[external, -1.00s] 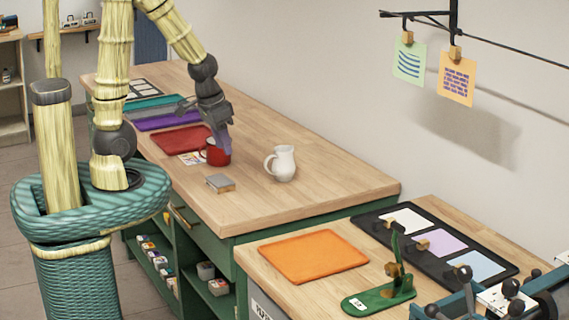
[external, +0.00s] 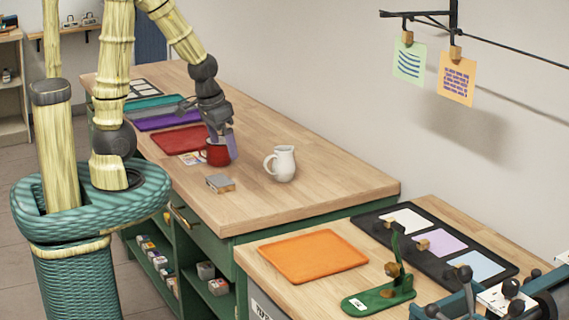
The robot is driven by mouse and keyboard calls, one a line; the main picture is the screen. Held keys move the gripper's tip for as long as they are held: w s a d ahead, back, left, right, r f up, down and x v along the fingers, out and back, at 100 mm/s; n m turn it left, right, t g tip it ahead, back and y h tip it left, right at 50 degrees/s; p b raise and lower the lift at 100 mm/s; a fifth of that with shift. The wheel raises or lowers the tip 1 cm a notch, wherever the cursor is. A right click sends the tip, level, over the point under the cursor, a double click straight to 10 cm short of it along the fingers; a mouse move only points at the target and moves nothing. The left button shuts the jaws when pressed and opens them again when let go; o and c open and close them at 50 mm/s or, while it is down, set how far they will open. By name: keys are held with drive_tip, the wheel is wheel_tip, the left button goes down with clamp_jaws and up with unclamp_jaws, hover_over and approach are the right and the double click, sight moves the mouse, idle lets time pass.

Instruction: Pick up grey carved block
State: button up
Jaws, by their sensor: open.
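The grey carved block (external: 219,183) lies on the wooden tabletop, near its front edge. It is small and flat, with a grey top and lighter brownish sides. My gripper (external: 224,148) points down beside and partly in front of the red mug (external: 216,156), behind the block in the picture. It is open, with no block between its fingers. The gripper's fingers overlap the mug in this view, so I cannot tell whether they touch it.
A white pitcher (external: 281,163) stands right of the block. Red (external: 180,139), purple (external: 165,118) and teal trays lie further back, with a printed card by the mug. An orange tray (external: 313,256) lies on the nearer bench. The tabletop right of the pitcher is clear.

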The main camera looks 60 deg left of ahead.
drive_tip(key=w+a+f+m+y+p, duration=0.1)
drive_tip(key=w+a+f+p, duration=0.2)
drive_tip(key=a, duration=0.7)
drive_tip(key=m+t+p, duration=0.1)
drive_tip(key=p, duration=0.1)
approach(217, 182)
drive_tip(key=s+d+r, duration=0.2)
drive_tip(key=d, duration=0.1)
drive_tip(key=s+a+f+n+t+p, duration=0.2)
drive_tip(key=s+f+t+p, duration=0.3)
drive_tip(key=s+t, duration=0.4)
drive_tip(key=shift+s+a+n+t+p, duration=0.3)
drive_tip(key=shift+a+t+p, duration=0.15)
drive_tip(key=shift+a, duration=0.35)
drive_tip(key=shift+f, duration=0.1)
drive_tip(key=shift+w+f, duration=0.1)
drive_tip(key=shift+w, duration=0.05)
drive_tip(key=b+x, duration=0.2)
drive_tip(key=x, duration=0.9)
drive_tip(key=shift+w+d+f+b, duration=0.15)
drive_tip(key=shift+w+f+b, duration=0.1)
drive_tip(key=shift+b, duration=0.1)
drive_tip(key=shift+w, duration=0.1)
